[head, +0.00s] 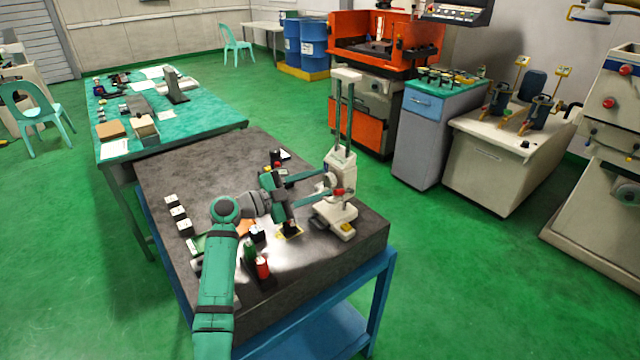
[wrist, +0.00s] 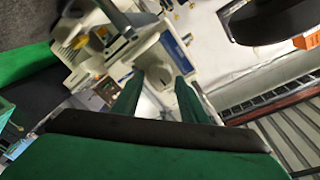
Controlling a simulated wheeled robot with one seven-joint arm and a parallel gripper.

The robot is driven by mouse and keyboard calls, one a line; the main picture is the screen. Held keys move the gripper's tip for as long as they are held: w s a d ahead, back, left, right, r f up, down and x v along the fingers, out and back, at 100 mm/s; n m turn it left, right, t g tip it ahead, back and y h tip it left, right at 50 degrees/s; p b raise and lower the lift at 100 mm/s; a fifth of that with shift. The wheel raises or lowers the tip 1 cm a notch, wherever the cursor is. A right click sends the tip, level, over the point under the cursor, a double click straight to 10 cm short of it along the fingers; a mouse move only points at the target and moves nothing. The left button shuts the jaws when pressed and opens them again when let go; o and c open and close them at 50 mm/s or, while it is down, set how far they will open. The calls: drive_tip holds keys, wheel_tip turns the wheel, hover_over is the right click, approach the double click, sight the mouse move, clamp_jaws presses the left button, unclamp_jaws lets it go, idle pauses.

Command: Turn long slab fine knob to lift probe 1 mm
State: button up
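A white height gauge with a tall column (head: 345,125) stands near the right corner of the dark granite slab (head: 205,160). A pale round knob (head: 331,180) sits on the side of its carriage; it also shows in the wrist view (wrist: 158,74). My gripper (head: 323,184) is level with this knob, its green fingers pointing at it. In the wrist view the fingers are apart, their tips (wrist: 160,82) on either side of the knob. I cannot tell whether they touch it. A red knob (head: 339,192) sits lower on the carriage. The probe tip cannot be made out.
On the slab are small white-topped blocks (head: 178,211), a red cylinder (head: 262,267), and a yellow-edged plate (head: 289,231) below my gripper. A teal-topped table (head: 215,110) stands behind left. Green floor is open to the right.

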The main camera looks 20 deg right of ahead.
drive_tip(key=shift+w+d, duration=0.1)
drive_tip(key=shift+d, duration=0.4)
drive_tip(key=c, duration=0.8)
drive_tip(key=shift+o, duration=0.2)
